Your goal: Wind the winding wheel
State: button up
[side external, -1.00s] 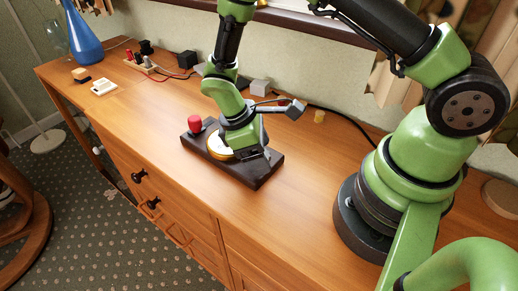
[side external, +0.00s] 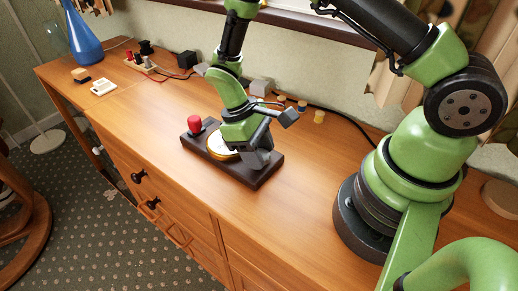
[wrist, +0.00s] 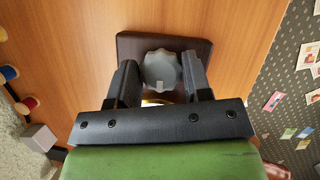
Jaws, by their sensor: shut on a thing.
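The winding wheel is a grey lobed knob (wrist: 161,70) on a dark wooden base (wrist: 197,47), seen in the wrist view. My gripper (wrist: 159,72) is shut on it, with one finger on each side. In the side view, the dark base (side external: 262,182) lies on the wooden cabinet top and my gripper (side external: 257,153) is low over its near right end, hiding the knob. In the wrist view the disc is mostly hidden behind my gripper.
Several small spools (side external: 290,103) and a grey block (side external: 261,86) lie behind my gripper. A yellow piece (side external: 319,117) and a dark cable are near the wall. A blue flask (side external: 84,38) stands far left. The cabinet's front edge is close to the base.

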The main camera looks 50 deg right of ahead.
jog(key=o, duration=0.9)
jog(key=shift+o, duration=0.2)
jog(key=v, duration=1)
